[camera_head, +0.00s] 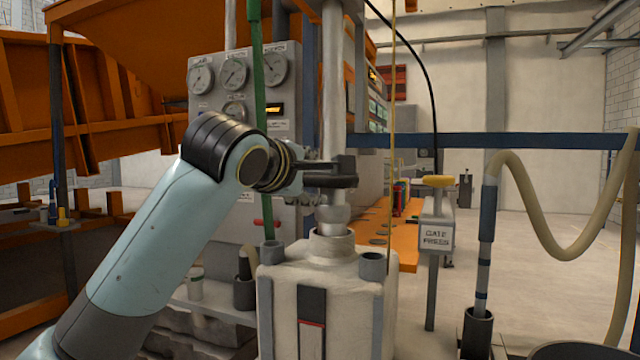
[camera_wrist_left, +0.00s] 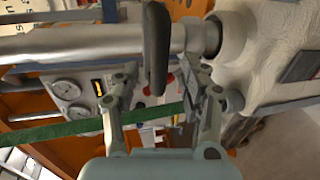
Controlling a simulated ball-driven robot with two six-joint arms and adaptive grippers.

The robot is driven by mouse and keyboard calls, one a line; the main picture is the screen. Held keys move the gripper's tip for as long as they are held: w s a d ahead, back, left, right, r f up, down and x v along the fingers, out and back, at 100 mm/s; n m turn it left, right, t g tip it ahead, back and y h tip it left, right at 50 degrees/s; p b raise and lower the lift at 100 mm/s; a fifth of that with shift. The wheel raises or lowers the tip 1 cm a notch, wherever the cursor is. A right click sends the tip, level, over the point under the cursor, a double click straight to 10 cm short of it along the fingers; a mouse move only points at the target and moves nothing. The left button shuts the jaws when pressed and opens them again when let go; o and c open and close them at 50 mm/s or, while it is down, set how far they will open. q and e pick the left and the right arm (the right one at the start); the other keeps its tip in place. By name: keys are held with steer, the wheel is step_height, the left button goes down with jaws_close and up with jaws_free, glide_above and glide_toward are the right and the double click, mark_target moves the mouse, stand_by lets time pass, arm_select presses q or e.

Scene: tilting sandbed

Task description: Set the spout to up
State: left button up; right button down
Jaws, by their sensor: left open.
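A vertical grey pipe (camera_head: 334,80) stands in a white block-shaped body (camera_head: 330,290). A dark rounded bar (camera_head: 335,181), possibly the spout, sticks out sideways at the pipe; nothing is labelled spout. My left gripper (camera_head: 322,172) is at the pipe, level with this bar, its fingers partly blending with it. In the left wrist view the dark bar (camera_wrist_left: 157,45) points in between the two spread fingers of my left gripper (camera_wrist_left: 158,78), with gaps on both sides. The pipe (camera_wrist_left: 75,45) lies beyond the fingertips there. I cannot tell whether any finger touches. My right gripper is out of view.
A gauge panel (camera_head: 205,135) and a green upright rod (camera_head: 262,90) stand close behind my left arm. A beige hose (camera_head: 560,245) with a blue nozzle pipe (camera_head: 487,215) hangs at right. A "gate press" box (camera_head: 436,236) stands between.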

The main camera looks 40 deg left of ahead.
mark_target(318, 183)
arm_select(q)
steer(key=x, duration=0.4)
steer(key=shift+w+a+f, duration=0.1)
steer(key=shift+w, duration=0.15)
jaws_close()
steer(key=shift+w+f, duration=0.15)
steer(key=shift+w, duration=0.05)
stand_by(0.4)
